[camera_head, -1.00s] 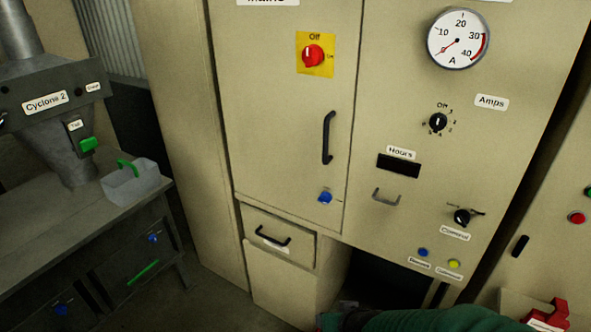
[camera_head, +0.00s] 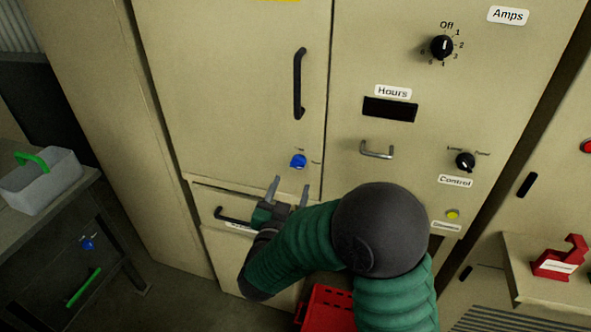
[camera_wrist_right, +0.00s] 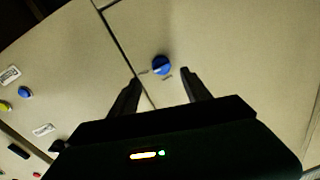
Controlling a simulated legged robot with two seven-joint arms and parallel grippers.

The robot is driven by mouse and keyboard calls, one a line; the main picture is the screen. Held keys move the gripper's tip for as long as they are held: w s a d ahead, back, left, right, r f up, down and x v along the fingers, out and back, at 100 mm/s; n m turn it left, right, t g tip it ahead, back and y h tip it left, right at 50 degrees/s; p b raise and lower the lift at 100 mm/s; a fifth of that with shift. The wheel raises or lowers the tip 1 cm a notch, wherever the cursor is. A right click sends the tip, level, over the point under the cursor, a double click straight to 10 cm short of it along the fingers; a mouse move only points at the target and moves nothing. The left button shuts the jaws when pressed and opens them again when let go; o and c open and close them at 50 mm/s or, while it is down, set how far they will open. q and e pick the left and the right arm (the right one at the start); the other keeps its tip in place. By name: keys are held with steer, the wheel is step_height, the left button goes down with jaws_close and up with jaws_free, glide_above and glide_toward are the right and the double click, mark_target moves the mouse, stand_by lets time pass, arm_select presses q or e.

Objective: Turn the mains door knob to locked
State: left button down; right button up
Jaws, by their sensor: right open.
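The blue mains door knob (camera_head: 298,161) is on the lower right part of the beige mains door (camera_head: 215,100), below the black door handle (camera_head: 299,83). Small marks sit beside the knob, too small to read. My right gripper (camera_head: 291,188) is open and empty, just below the knob, with its fingers pointing up toward it. In the right wrist view the knob (camera_wrist_right: 161,65) shows beyond and between the two open fingers (camera_wrist_right: 157,90), apart from them. My left gripper is not in view.
A drawer with a black handle (camera_head: 232,215) is below the door, partly behind my right arm. A metal handle (camera_head: 377,150) and the Control knob (camera_head: 465,162) are on the panel to the right. A red crate (camera_head: 325,308) is below.

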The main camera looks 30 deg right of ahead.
mark_target(297, 167)
steer(key=x, duration=0.7)
steer(key=shift+w+d, duration=0.2)
steer(key=shift+w, duration=0.05)
steer(key=shift+w+d, duration=0.1)
steer(key=shift+d, duration=0.2)
steer(key=shift+a+r, duration=0.1)
steer(key=shift+a, duration=0.25)
steer(key=c, duration=0.4)
jaws_close()
